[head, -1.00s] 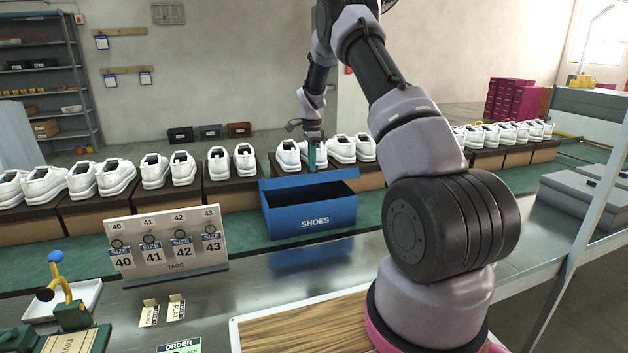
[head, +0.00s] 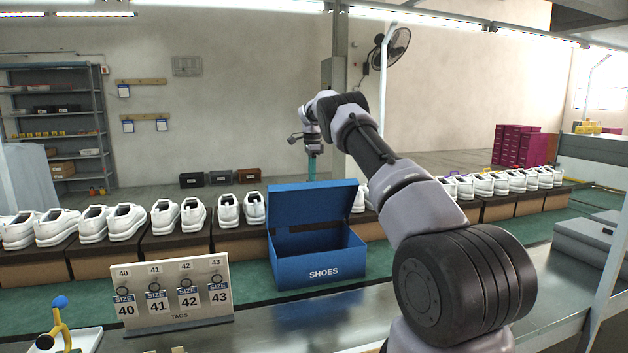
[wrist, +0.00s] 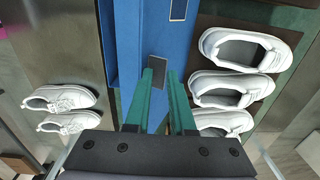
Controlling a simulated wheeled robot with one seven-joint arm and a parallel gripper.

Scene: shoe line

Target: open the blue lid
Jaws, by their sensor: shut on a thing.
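The blue shoe box (head: 318,270), marked SHOES, stands with its mouth open and its inside dark. The blue lid (head: 312,205) stands raised along the box's back edge, its broad face showing. My gripper (head: 312,168) is at the lid's top edge, mostly behind it, pointing down. In the wrist view, the teal fingers of my gripper (wrist: 160,90) are shut on the blue lid (wrist: 150,30), near a dark rectangular patch. The exact grip on the edge is partly hidden by the fingers.
White shoes (head: 178,216) stand in a row on brown boxes behind and beside the blue box. A tag stand (head: 172,290) is at the front left. My arm fills the right. The green belt (head: 250,285) shows bare beside the box.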

